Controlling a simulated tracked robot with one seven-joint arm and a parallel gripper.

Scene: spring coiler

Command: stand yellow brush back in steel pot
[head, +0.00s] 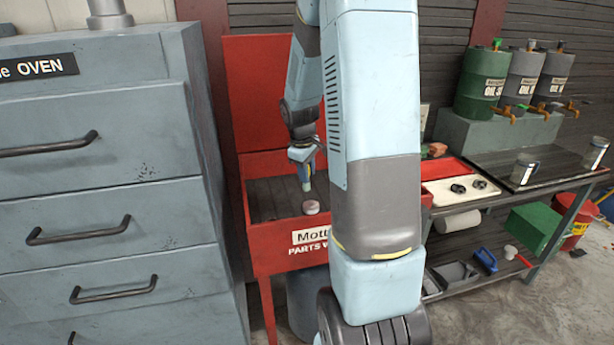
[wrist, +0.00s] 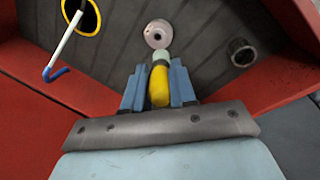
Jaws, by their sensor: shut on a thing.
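My gripper (head: 304,160) is over the red parts washer and shut on the yellow brush (wrist: 159,86). In the wrist view my gripper (wrist: 160,92) has a blue finger on each side of the yellow handle. A pale end of the brush points toward the washer's dark floor. A small grey cylinder, which looks like the steel pot (wrist: 240,52), stands to the right of the brush in the wrist view, apart from it. I cannot make out that pot in the head view.
A pinkish round part (head: 311,207) lies on the red parts washer (head: 270,258) near its front edge. A yellow-rimmed opening (wrist: 97,17) and a white-and-blue bent rod (wrist: 64,44) are at the left in the wrist view. A grey oven (head: 105,200) stands left.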

